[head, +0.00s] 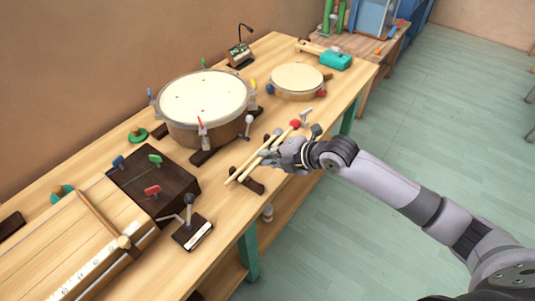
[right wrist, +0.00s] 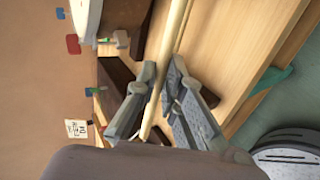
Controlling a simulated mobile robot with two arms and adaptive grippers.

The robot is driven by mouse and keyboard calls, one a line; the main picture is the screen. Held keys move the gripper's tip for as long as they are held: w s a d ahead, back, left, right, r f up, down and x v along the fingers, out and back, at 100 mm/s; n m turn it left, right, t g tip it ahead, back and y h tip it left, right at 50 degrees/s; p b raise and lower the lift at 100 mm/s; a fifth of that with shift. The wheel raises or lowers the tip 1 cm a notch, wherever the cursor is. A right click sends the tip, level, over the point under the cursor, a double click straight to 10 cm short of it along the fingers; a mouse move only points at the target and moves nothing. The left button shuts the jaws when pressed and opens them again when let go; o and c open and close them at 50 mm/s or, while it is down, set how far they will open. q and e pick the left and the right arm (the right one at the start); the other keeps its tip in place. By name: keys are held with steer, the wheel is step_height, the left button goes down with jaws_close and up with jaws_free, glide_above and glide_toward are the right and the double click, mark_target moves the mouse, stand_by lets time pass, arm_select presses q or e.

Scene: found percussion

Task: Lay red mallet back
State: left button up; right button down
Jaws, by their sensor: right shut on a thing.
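The red mallet has a round red head (head: 294,124) and a light wooden stick. My right gripper (head: 266,156) is at the mallet sticks, shut on the red mallet's stick. In the right wrist view the stick (right wrist: 176,28) runs between my right gripper's fingers (right wrist: 164,75). The fingers hide part of the sticks in the head view. A dark wooden rest (head: 247,182) lies under the lower stick ends. My left gripper is not in view.
A large drum (head: 203,98) stands behind the mallets, with a small drum (head: 297,80) farther along. A dark block with coloured knobs (head: 152,183) and a small pedal-like device (head: 192,231) stand at left. The bench's front edge is close to my right gripper.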

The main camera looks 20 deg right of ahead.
step_height(320, 180, down, 5)
steer(key=b, duration=0.3)
steer(key=shift+f+b, duration=0.65)
steer(key=shift+f, duration=0.05)
steer(key=shift+f, duration=0.3)
steer(key=c, duration=1.6)
jaws_free()
steer(key=shift+c, duration=0.2)
steer(key=shift+s+d, duration=0.1)
steer(key=v, duration=1.1)
steer(key=shift+s+d+r, duration=0.15)
steer(key=shift+s+r, duration=0.1)
steer(key=shift+r, duration=0.05)
